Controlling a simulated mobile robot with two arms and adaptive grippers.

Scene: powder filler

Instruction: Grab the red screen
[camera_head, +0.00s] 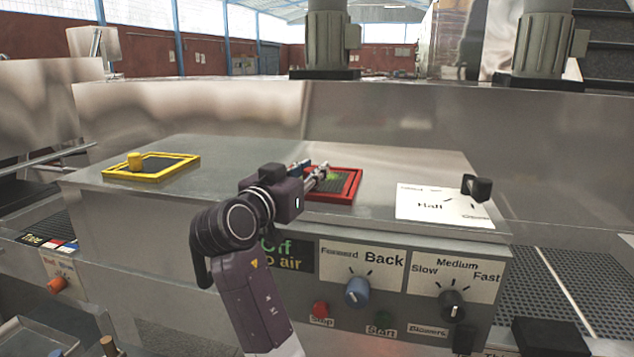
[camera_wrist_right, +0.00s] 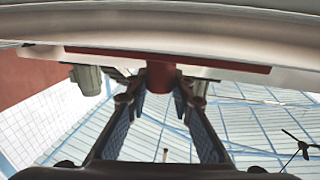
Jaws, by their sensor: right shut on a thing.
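The red screen (camera_head: 356,187), a red square frame around dark mesh, is at the middle of the metal machine top. My right gripper (camera_head: 322,175) is over its left part and hides some of it and its handle. In the right wrist view the red screen's frame (camera_wrist_right: 205,61) shows edge-on, with a red round handle (camera_wrist_right: 162,77) standing out from it. In that view my right gripper (camera_wrist_right: 161,84) has its fingertips on both sides of the handle and is shut on it. I cannot tell whether the screen is raised. My left gripper is not in view.
A yellow screen (camera_head: 184,160) with a yellow knob lies at the left of the machine top (camera_head: 235,160). A white label (camera_head: 420,203) with a black knob (camera_head: 477,187) is at the right. The front panel carries a blue knob (camera_head: 357,292) and a black knob (camera_head: 451,304).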

